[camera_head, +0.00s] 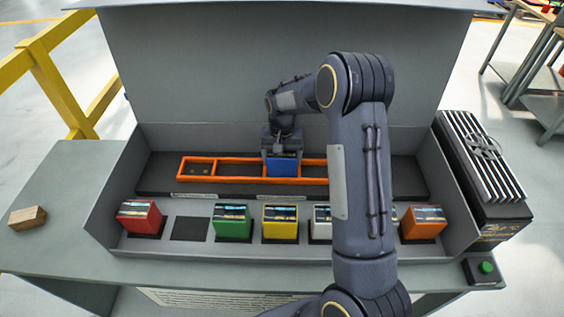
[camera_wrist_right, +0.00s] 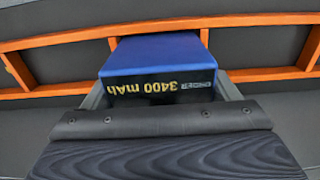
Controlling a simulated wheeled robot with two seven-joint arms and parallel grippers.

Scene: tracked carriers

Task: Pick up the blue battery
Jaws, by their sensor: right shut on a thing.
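The blue battery (camera_head: 282,165) is at the orange carrier frame (camera_head: 197,179) in the head view, around its middle compartments. My right gripper (camera_head: 282,150) is shut on it from above. In the right wrist view the blue battery (camera_wrist_right: 157,65), with a "3400 mAh" label, sits between the fingers of the right gripper (camera_wrist_right: 160,92), with the orange frame (camera_wrist_right: 255,75) behind it. I cannot tell whether the battery touches the carrier floor. My left gripper is not in view.
Red (camera_head: 140,218), green (camera_head: 232,221), yellow (camera_head: 280,222) and orange (camera_head: 422,222) batteries stand in the front row, with an empty dark pad (camera_head: 190,228). My arm hides part of the row. A wooden block (camera_head: 27,218) lies left; a finned box (camera_head: 485,180) stands right.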

